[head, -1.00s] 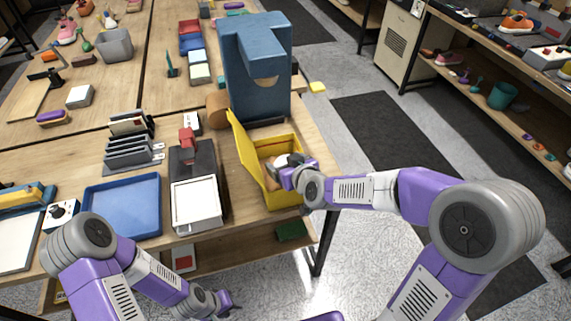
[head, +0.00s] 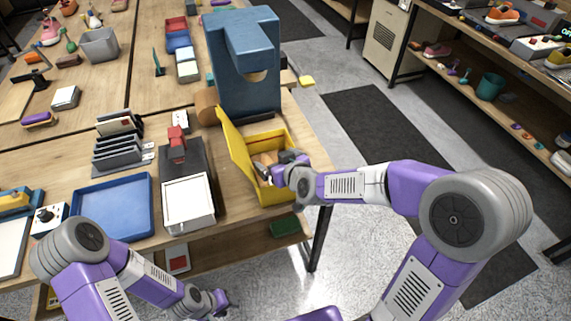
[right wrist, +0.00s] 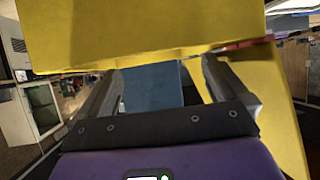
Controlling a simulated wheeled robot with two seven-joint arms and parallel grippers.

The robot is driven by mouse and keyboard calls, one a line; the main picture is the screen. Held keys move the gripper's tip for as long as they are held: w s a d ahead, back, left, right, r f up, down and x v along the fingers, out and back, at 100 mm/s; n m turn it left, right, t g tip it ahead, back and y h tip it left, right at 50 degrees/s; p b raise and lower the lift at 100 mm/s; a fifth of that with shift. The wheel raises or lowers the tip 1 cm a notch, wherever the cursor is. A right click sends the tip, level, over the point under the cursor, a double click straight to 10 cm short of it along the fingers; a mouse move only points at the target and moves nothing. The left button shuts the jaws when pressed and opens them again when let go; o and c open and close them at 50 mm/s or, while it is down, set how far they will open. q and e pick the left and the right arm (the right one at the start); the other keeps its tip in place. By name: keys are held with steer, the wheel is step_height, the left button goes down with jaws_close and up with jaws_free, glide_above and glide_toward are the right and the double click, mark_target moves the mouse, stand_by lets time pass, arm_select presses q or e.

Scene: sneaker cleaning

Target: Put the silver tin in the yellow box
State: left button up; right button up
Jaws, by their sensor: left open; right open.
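The yellow box (head: 281,193) stands open at the table's right edge, its lid (head: 236,146) raised on its left side. A tan object (head: 265,158) shows inside it. My right gripper (head: 272,170) is at the box's opening, its fingers partly hidden by the wrist. In the right wrist view the right gripper (right wrist: 160,85) is open with nothing seen between its fingers, and the yellow box (right wrist: 150,30) fills the top and right. I cannot clearly make out the silver tin. My left gripper (head: 222,303) is open and low, in front of the table.
A tall blue stand (head: 243,85) rises behind the box. Left of the box are a black-and-white device (head: 188,203), a blue tray (head: 113,207) and a grey rack (head: 122,150). A green object (head: 285,226) lies on the lower shelf.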

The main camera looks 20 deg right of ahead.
steer(key=v, duration=1.2)
steer(key=shift+r, duration=0.45)
steer(key=shift+s, duration=0.1)
